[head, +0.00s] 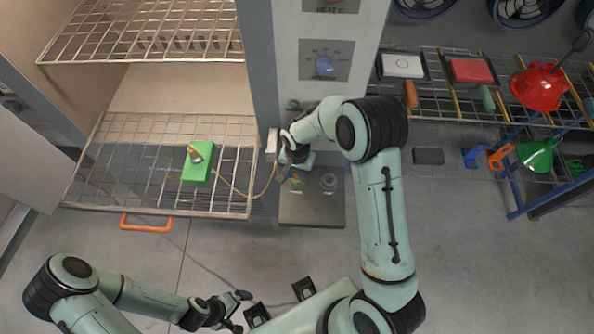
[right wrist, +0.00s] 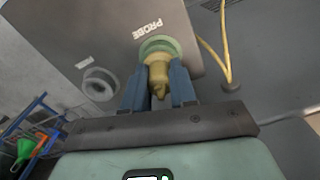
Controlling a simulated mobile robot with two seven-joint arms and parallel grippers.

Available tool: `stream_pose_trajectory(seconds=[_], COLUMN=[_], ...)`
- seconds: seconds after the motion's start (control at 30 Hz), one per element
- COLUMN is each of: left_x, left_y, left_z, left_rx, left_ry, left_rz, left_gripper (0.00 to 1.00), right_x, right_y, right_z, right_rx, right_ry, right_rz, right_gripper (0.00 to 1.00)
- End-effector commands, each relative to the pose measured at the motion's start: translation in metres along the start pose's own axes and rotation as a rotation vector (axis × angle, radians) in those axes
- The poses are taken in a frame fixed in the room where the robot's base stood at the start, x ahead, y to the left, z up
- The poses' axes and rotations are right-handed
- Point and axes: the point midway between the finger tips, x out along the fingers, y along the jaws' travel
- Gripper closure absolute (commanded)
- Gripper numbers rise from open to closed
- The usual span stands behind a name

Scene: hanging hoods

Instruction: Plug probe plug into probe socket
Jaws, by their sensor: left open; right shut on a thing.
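The probe socket (right wrist: 158,47) is a green ring on a grey panel marked PROBE in the right wrist view. In the head view it shows as a small green spot (head: 296,184) on a grey plate. My right gripper (right wrist: 157,90) is shut on the brass-yellow probe plug (right wrist: 158,72), its blue fingers on either side. The plug is lined up with the green ring and overlaps it; I cannot tell how deep it sits. In the head view my right gripper (head: 291,164) is above the plate. My left gripper (head: 240,309) is open and empty at the bottom, far from the plug.
A second, grey socket (right wrist: 100,84) is beside the probe socket. A yellow cable (right wrist: 225,45) hangs near the panel. A green block (head: 198,167) with a brass piece lies on the wire rack (head: 110,185). At right, a shelf (head: 440,95) holds several items, including a red funnel (head: 538,88).

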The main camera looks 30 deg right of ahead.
Motion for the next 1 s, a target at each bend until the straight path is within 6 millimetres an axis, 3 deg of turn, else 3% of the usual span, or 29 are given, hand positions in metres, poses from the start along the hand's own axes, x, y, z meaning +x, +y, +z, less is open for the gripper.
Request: stream_pose_trajectory(seconds=[0.23,0.27,0.3,0.33,0.73,1.0], left_x=[0.005,0.004,0.004,0.004,0.004,0.001], left_y=[-0.002,-0.002,-0.002,-0.002,-0.002,-0.001], left_z=[0.002,0.002,0.001,0.001,0.001,0.0], left_rx=[-0.001,-0.001,-0.001,-0.001,-0.001,0.0], left_ry=[-0.003,-0.002,-0.002,-0.002,-0.002,-0.001], left_rz=[-0.001,-0.001,-0.001,-0.001,-0.001,0.0], left_gripper=[0.0,0.0,0.0,0.0,0.0,0.0], right_x=[0.006,0.005,0.004,0.004,-0.004,-0.058], right_y=[0.0,0.0,0.0,0.0,-0.001,-0.002], right_z=[0.0,0.0,0.0,0.0,-0.001,-0.001], right_rx=[0.0,0.0,0.0,0.0,0.001,0.001], right_ry=[0.0,0.0,0.0,0.0,0.002,0.004], right_rz=[0.0,0.0,0.0,-0.001,-0.002,-0.006], right_gripper=[1.0,0.64,0.51,0.44,0.44,0.44])
